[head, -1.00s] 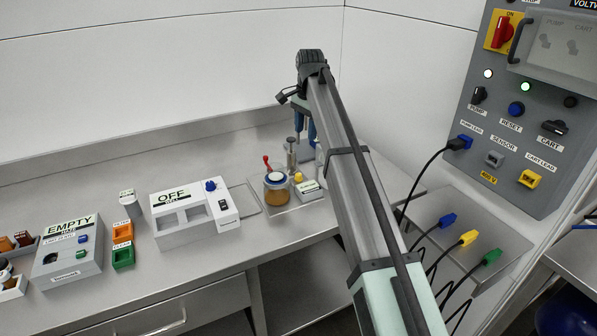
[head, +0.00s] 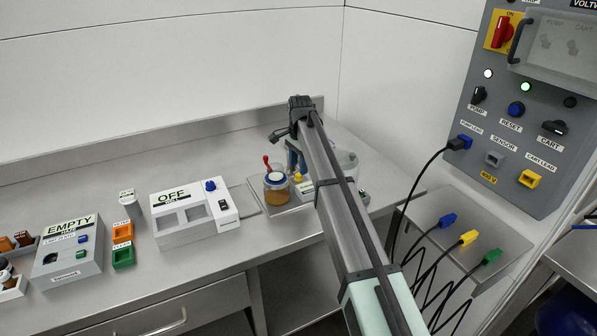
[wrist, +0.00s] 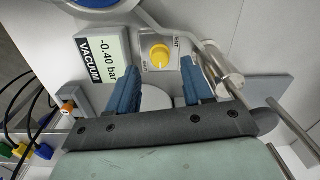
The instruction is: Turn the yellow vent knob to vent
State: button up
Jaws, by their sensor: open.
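The yellow vent knob (wrist: 160,54) sits on a small pale plate in the wrist view, with a white pointer mark and a "VENT" label to its right. It also shows small in the head view (head: 298,177). My gripper (wrist: 160,70) is open, its blue fingers apart on either side below the knob in the picture, with nothing between them. I cannot tell the remaining height above the knob. A vacuum display (wrist: 103,52) left of the knob reads -0.40 bar. In the head view my gripper (head: 294,160) is partly hidden by my arm.
A jar of amber liquid (head: 277,190) with a blue-rimmed lid and a red-handled valve (head: 267,162) stand just left of the knob. A metal pipe (wrist: 205,45) runs close to the right finger. The OFF box (head: 180,235) is farther left.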

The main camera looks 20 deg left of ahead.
aim_at(298, 174)
jog(key=shift+f, duration=1.7)
grip_shut()
